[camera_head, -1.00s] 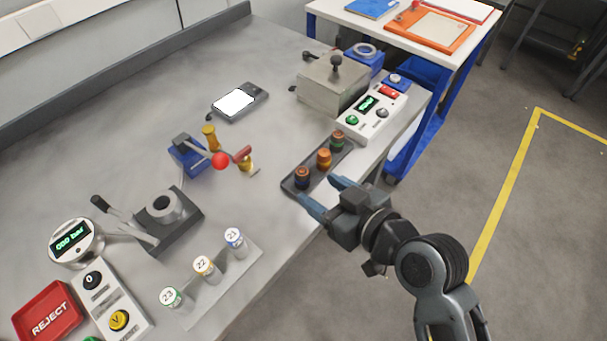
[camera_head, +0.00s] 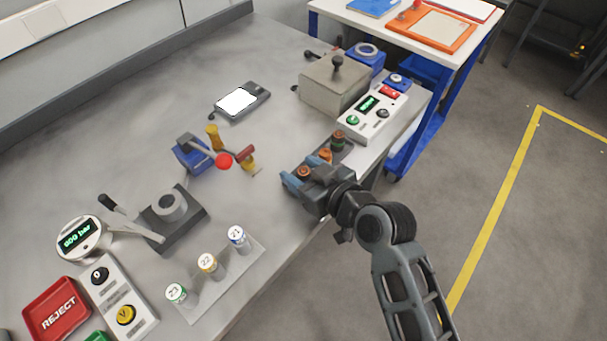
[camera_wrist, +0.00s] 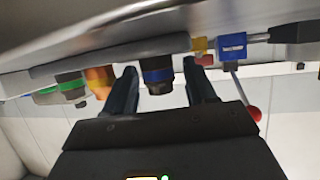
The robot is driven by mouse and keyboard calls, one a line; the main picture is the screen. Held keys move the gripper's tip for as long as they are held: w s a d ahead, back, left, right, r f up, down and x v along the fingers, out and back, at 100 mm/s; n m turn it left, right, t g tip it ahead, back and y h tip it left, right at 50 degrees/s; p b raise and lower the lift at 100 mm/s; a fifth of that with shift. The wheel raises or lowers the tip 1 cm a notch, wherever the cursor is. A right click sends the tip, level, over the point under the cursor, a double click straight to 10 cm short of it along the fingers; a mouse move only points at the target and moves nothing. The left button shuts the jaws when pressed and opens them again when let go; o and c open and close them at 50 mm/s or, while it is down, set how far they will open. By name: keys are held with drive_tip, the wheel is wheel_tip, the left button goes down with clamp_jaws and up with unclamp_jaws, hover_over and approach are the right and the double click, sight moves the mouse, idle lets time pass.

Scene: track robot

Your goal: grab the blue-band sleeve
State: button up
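The blue-band sleeve (camera_wrist: 158,75) is dark brown with a blue ring. In the wrist view it stands between the two fingers of my gripper (camera_wrist: 160,88), with a gap on each side. In the head view only its brown top (camera_head: 304,172) shows at the near end of the dark tray (camera_head: 346,153). My gripper (camera_head: 298,180) is open there, and its fingers and body hide most of the sleeve. An orange-band sleeve (camera_wrist: 99,80) stands close beside one finger, and a green-band sleeve (camera_wrist: 70,84) is beyond it.
A grey control box (camera_head: 372,115) stands just past the tray. A blue clamp (camera_head: 192,153) with a red-ball lever (camera_head: 223,160) is to the left. Numbered vials (camera_head: 207,265) stand on a plate nearer.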

drive_tip(key=c, duration=0.9)
drive_tip(key=shift+c, duration=0.3)
drive_tip(key=shift+r, duration=0.1)
